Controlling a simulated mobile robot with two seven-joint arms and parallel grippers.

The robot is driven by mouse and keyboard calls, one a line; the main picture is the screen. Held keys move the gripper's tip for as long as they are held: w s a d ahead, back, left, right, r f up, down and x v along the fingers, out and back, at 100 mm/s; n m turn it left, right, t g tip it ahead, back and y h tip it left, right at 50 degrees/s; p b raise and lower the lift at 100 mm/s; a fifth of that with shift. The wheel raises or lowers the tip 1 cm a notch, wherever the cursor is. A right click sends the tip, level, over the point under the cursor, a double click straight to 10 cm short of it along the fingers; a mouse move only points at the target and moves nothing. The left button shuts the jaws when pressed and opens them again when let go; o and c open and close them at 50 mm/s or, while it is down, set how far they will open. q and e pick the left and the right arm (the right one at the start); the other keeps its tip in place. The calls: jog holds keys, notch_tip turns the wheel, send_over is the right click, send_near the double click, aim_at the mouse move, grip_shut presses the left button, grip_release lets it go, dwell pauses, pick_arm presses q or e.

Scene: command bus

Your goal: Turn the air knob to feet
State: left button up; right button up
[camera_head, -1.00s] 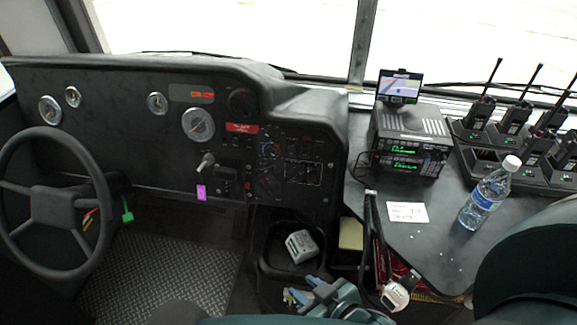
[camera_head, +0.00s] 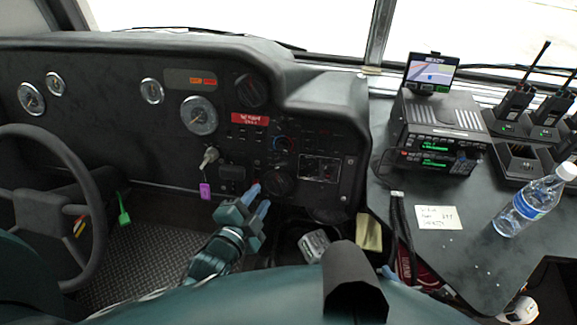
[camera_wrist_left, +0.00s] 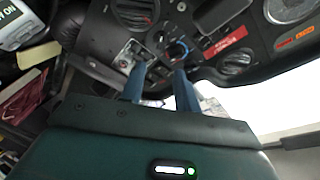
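The small round knob with a blue and red ring (camera_head: 285,145) is on the dash control panel. It also shows in the left wrist view (camera_wrist_left: 178,50), just beyond my fingers. I take it as the air knob; its setting is too small to read. My left gripper (camera_head: 259,198) is open and empty, below and left of the knob, apart from the panel. Its two blue fingers (camera_wrist_left: 160,88) stand apart in the left wrist view. A small blue piece (camera_head: 390,273) at the bottom looks like part of my right gripper, mostly hidden.
A larger round black fitting (camera_head: 280,181) sits just below the knob. A key with a purple tag (camera_head: 206,190) hangs to the left, near the steering wheel (camera_head: 95,205). A radio (camera_head: 435,130) and a bottle (camera_head: 535,203) stand on the right counter.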

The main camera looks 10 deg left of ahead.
aim_at(281, 166)
pick_arm(q)
jog(key=x, duration=1.2)
jog(key=shift+w+b, duration=0.2)
jog(key=shift+b, duration=0.15)
jog(key=shift+c, duration=0.2)
grip_shut()
